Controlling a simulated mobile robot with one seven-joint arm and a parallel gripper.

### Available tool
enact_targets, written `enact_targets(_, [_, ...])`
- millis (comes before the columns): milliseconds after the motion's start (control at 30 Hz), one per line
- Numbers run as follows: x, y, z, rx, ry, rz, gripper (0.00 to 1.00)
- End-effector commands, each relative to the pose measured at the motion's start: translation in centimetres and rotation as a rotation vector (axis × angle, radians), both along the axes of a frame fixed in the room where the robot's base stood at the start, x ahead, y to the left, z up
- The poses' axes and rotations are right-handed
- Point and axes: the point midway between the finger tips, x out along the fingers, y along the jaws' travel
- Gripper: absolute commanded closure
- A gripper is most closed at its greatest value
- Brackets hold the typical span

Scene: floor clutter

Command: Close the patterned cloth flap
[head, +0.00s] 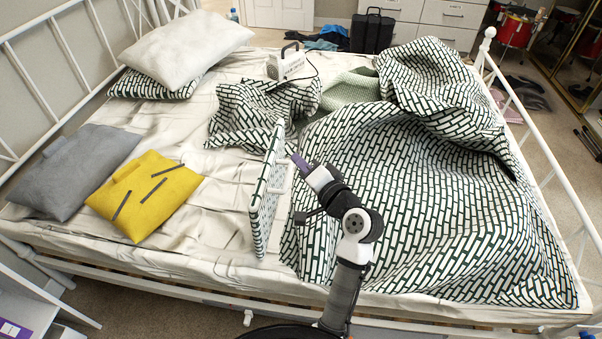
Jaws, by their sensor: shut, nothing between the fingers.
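The patterned cloth flap (262,205) is a thin upright panel with black-and-white brick markings. It stands near the middle of the bed, with its narrow edge mostly facing me. A pale, handle-like piece (281,178) shows on its right side. My gripper (297,160) is at the right side of the flap, close to its upper half. I cannot tell whether it touches the flap. Its fingers are shut with nothing between them. My wrist and arm hide part of the patterned blanket behind them. The flap's lower right side is partly hard to make out against the blanket.
A bunched patterned blanket (420,200) covers the bed's right side. Yellow (150,195) and grey (75,170) cushions lie at left, with a white pillow (185,50) farther back. Bare sheet (215,205) lies left of the flap. White metal rails (545,145) border the bed.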

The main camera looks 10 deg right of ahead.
Motion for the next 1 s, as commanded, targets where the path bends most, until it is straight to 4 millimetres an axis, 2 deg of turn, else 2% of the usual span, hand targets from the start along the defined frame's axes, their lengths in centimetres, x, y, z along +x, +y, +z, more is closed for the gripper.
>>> enact_targets(33, [-1.9, -3.1, -1.6, 0.064, 0.073, -0.014, 1.0])
enact_targets(100, [-4.4, -5.7, -3.3, 0.139, 0.14, -0.014, 1.0])
enact_targets(233, [-7.7, -8.2, -5.1, 0.232, 0.205, -0.005, 1.0])
enact_targets(367, [-8.7, -8.7, -5.6, 0.266, 0.223, 0.002, 1.0])
enact_targets(567, [-6.5, -7.4, -5.8, 0.265, 0.223, 0.006, 1.0])
enact_targets(900, [-0.2, -3.8, -6.5, 0.262, 0.222, 0.006, 1.0])
enact_targets(1000, [0.3, -2.2, -6.8, 0.263, 0.224, 0.004, 1.0])
